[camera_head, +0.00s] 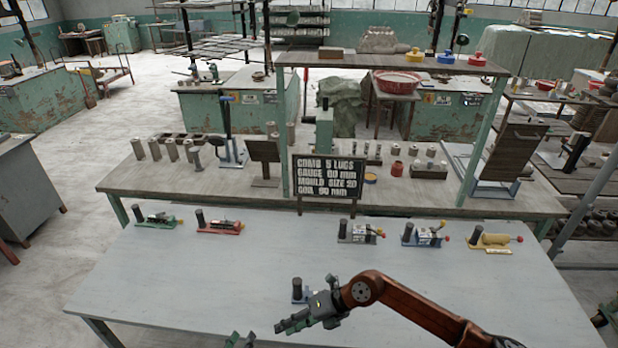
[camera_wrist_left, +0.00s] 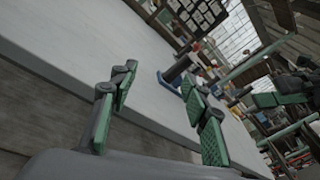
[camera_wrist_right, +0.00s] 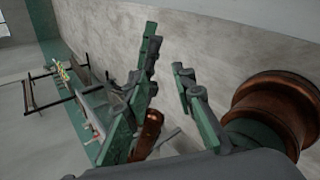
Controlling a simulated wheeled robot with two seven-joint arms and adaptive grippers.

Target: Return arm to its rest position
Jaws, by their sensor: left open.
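My right arm comes in from the right over the grey front table (camera_head: 200,285). Its gripper (camera_head: 292,322) is above the table's near part, pointing left, and also shows in the right wrist view (camera_wrist_right: 166,60) with its fingers apart and nothing between them. My left gripper (camera_head: 240,341) only just shows at the bottom edge of the head view. In the left wrist view its green-padded fingers (camera_wrist_left: 158,82) are spread and empty. A small blue-based tool (camera_head: 298,292) stands on the table just behind the right gripper, partly hidden by it; a blue-based tool (camera_wrist_left: 170,80) shows beyond the left fingers.
Small tools with green (camera_head: 157,220), red (camera_head: 222,228), grey (camera_head: 360,234), blue (camera_head: 425,236) and yellow (camera_head: 492,241) bases line the table's far side. A black lettered sign (camera_head: 328,176) stands behind them before a wooden bench (camera_head: 245,194). The table's left part is clear.

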